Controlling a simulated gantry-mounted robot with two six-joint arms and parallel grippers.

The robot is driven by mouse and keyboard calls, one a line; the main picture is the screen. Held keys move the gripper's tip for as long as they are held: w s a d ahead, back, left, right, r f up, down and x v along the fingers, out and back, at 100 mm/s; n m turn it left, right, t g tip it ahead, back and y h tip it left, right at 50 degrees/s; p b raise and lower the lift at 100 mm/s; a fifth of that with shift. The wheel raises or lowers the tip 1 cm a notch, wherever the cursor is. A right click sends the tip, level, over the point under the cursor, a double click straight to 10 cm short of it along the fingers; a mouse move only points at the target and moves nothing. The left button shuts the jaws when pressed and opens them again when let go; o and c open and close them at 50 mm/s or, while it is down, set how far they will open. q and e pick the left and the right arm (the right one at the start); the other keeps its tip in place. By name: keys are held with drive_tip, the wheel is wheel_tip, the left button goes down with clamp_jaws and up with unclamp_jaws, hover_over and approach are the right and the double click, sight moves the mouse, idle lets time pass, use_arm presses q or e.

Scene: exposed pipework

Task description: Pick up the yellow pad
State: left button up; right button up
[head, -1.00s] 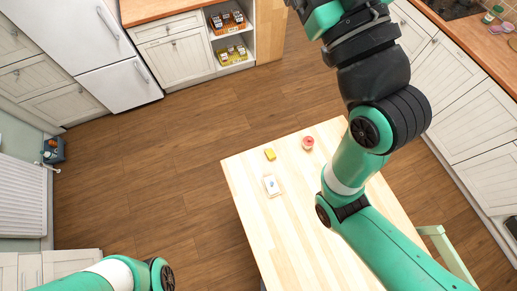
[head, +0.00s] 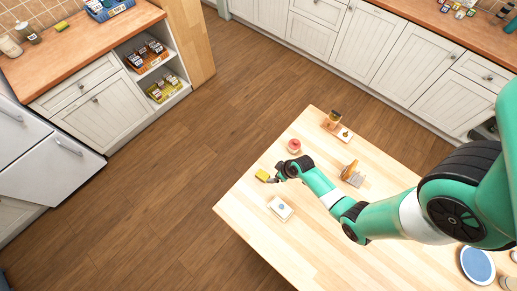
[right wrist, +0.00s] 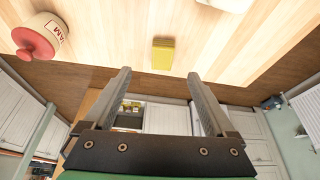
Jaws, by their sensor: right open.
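The yellow pad (head: 262,175) lies near the left edge of the pale wooden table (head: 245,212). My right gripper (head: 273,179) is just to the right of it in the head view. In the right wrist view, the pad (right wrist: 163,54) sits beyond the open fingertips (right wrist: 158,75), roughly centred between them. The fingers look apart from it, with nothing between them. My left gripper is not in view.
A red-lidded jar (head: 294,146) stands close to the pad; it also shows in the right wrist view (right wrist: 38,36). A white packet (head: 281,208) lies nearby. A brown-handled object (head: 351,174), a board (head: 337,130) and a blue plate (head: 477,264) are farther right.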

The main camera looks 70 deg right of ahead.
sight(263, 175)
drive_tip(key=b+x, duration=0.5)
drive_tip(key=shift+w+f, duration=0.25)
drive_tip(key=shift+w+d+f, duration=0.1)
drive_tip(key=shift+w+f, duration=0.2)
drive_tip(key=shift+f, duration=0.05)
drive_tip(key=b+x, duration=0.1)
drive_tip(key=x, duration=0.1)
drive_tip(key=b+x, duration=0.2)
drive_tip(key=x, duration=0.1)
drive_tip(key=shift+w+r, duration=0.1)
drive_tip(key=shift+w, duration=0.3)
drive_tip(key=shift+r, duration=0.1)
drive_tip(key=c, duration=1.4)
